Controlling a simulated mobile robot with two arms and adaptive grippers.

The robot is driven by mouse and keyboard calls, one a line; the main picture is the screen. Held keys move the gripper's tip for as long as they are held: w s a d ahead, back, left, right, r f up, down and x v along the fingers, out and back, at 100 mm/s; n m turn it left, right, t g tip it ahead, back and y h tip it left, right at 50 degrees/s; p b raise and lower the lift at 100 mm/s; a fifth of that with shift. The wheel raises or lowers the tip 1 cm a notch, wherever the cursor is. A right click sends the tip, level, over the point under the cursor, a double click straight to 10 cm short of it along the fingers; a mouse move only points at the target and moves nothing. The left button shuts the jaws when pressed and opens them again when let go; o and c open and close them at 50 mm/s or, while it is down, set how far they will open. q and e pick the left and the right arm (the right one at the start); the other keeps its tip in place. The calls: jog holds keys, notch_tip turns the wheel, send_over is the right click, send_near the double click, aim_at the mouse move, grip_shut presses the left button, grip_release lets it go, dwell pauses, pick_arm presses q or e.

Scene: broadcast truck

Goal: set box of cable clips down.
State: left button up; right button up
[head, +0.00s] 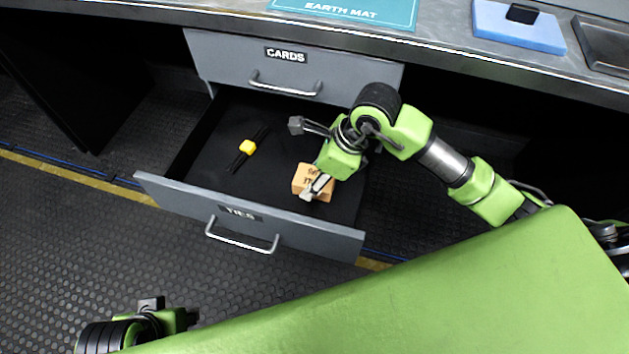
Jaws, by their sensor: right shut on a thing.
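The box of cable clips (301,180) is a small tan box with dark lettering. It is at the right part of the open drawer labelled TIES (180,196), over its black floor. My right gripper (304,160) reaches into the drawer from the right and is shut on the box. One finger lies across the box; how the other finger meets it is unclear. Whether the box touches the drawer floor is hard to tell. My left gripper (172,314) is low at the left, outside the drawer, partly hidden; its fingers do not show clearly.
The CARDS drawer (225,62) above is shut. The counter holds a teal earth mat (350,12) and a blue pad with a black block (515,30). Drawer floor between bundle and box is clear.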

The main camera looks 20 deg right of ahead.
jog(key=shift+f, duration=0.65)
jog(key=shift+f, duration=0.15)
jog(key=o, duration=1.2)
jog(key=shift+c, duration=0.2)
